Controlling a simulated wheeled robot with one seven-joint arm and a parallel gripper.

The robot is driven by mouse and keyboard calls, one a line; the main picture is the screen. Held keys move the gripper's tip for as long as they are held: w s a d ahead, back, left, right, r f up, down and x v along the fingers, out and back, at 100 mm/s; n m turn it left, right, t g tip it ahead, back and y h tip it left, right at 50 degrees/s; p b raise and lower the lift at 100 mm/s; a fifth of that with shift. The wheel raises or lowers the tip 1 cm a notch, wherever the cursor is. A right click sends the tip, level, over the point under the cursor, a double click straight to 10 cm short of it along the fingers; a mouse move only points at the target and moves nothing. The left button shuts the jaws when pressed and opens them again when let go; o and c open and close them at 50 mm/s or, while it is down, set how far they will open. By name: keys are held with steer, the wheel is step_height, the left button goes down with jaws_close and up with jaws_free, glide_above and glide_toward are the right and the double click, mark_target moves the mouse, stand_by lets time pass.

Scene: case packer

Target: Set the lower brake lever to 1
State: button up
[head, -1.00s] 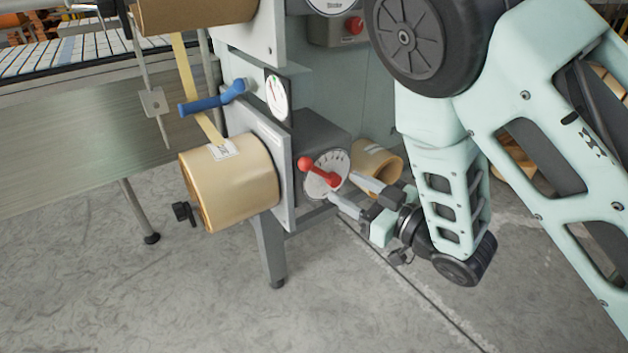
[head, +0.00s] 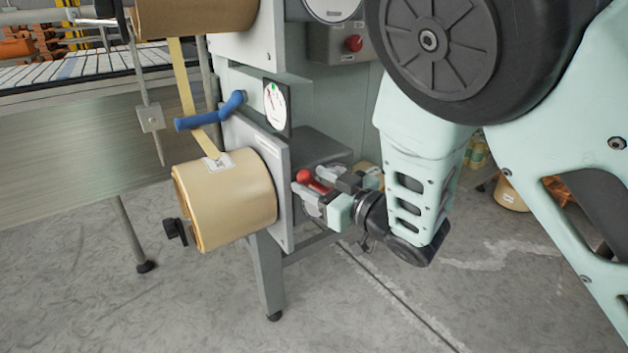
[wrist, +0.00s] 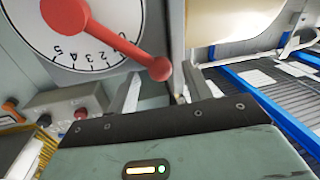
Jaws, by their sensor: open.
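The lower brake lever (head: 306,177) is red with a round knob, on a white numbered dial (wrist: 110,15) low on the machine. In the wrist view the lever (wrist: 115,43) runs from its hub down and right to the knob, passing close to the 0 and 1 marks; the exact setting is hard to read. My gripper (head: 308,181) is open at the lever. In the wrist view its fingers (wrist: 160,82) stand on either side of the knob, with gaps visible. In the head view the gripper hides most of the dial.
A large tape roll (head: 226,200) and its grey plate (head: 283,190) stand just left of the lever. A blue lever (head: 210,112) and small gauge (head: 275,104) are above. The floor in front is clear.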

steer(key=shift+w+a, duration=0.2)
steer(key=shift+a, duration=0.05)
jaws_close()
steer(key=shift+w+d+r+m+b, duration=0.4)
steer(key=shift+d+m, duration=0.1)
steer(key=shift+m, duration=0.3)
steer(key=shift+w+d+r+m+b, duration=0.3)
steer(key=shift+d+r+m, duration=0.15)
steer(key=shift+m, duration=0.35)
jaws_free()
steer(key=shift+s, duration=0.1)
